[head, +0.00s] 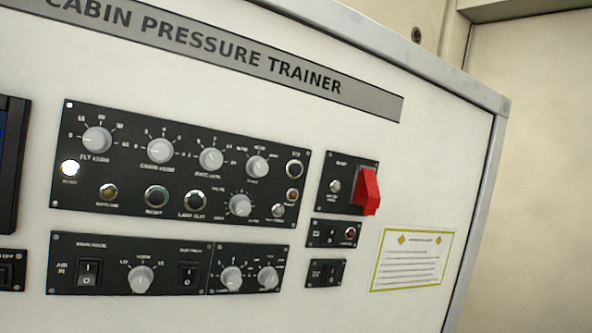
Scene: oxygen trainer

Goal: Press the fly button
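A black control panel (130,122) is on the white cabin pressure trainer (420,160), with a row of grey knobs along its top. A round white lit button (70,168) sits at its lower left. The small labels are blurred, so I cannot tell surely which is the fly button. The label under the pale one seems to start with "LAND". My gripper is not in view, and nothing covers these buttons.
A red switch guard (369,192) sticks out from a small panel at the right. Lower panels carry rocker switches (88,273) and knobs (141,280). A dark screen frame (14,150) is at the left edge. A yellow-bordered placard (410,261) is at the right.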

